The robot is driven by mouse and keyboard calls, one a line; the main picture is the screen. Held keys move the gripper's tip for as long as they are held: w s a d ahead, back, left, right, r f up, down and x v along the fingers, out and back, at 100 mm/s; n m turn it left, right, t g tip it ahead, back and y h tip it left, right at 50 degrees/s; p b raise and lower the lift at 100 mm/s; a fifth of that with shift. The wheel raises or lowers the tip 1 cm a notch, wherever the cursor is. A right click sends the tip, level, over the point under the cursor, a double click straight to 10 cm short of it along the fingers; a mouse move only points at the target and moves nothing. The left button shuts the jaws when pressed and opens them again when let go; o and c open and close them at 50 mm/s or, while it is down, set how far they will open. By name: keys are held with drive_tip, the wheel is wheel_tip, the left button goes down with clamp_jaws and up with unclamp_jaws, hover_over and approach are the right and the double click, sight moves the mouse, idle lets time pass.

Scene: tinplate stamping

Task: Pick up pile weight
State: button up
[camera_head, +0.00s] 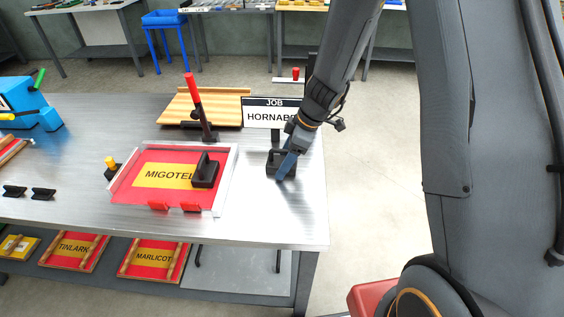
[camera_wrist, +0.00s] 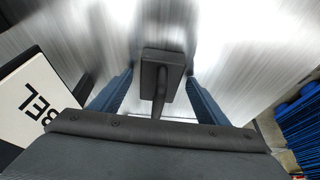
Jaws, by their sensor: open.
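In the head view, my gripper (camera_head: 285,166) points down at the right end of the steel table. It is over a dark block (camera_head: 273,168), which looks like the pile weight. In the wrist view the dark block (camera_wrist: 163,62) has a narrow upright handle. My two blue fingers are open on either side of that handle, with gaps visible. Whether the fingers touch it is unclear. Another dark block with a raised part (camera_head: 205,172) stands on the red and yellow MIGOTEL plate (camera_head: 140,193); I cannot tell if it is a weight too.
The JOB sign (camera_head: 262,113), partly hidden by my arm, stands close behind my gripper; it also shows in the wrist view (camera_wrist: 30,105). A red-handled lever (camera_head: 191,90) stands left of it, near a wooden board (camera_head: 225,105). The table's right corner is bare.

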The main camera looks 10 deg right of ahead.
clamp_jaws()
drive_tip(key=shift+w+r, duration=0.1)
idle(0.4)
